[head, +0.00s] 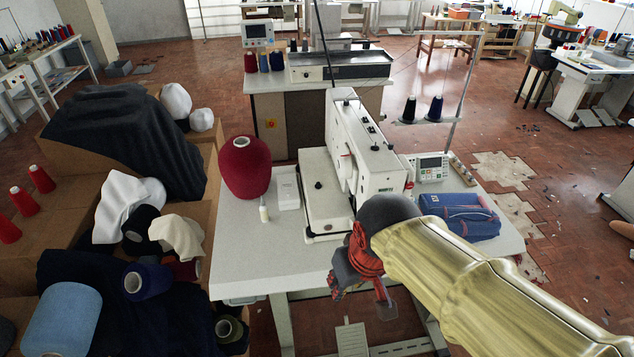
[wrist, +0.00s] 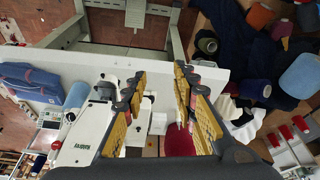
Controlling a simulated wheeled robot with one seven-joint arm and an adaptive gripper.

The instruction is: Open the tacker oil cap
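The white tacker (head: 352,140) stands on the white table, and part of it shows in the wrist view (wrist: 85,130). Small dark knobs (head: 373,146) sit on its arm, and a black knob (head: 318,185) stands on its lower bed. I cannot tell which part is the oil cap. My gripper (head: 362,288) is in front of the tacker by the table's front edge, apart from it. In the wrist view its two yellow-padded fingers (wrist: 160,72) are spread, with nothing held between them. My arm hides the tacker's lower right side in the head view.
On the table (head: 245,265) are a large red thread cone (head: 245,168), a small white bottle (head: 264,210), a white box (head: 287,190), a control panel (head: 432,168) and a blue bag (head: 460,215). Boxes with cloth and cones crowd the left. The table's front left is clear.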

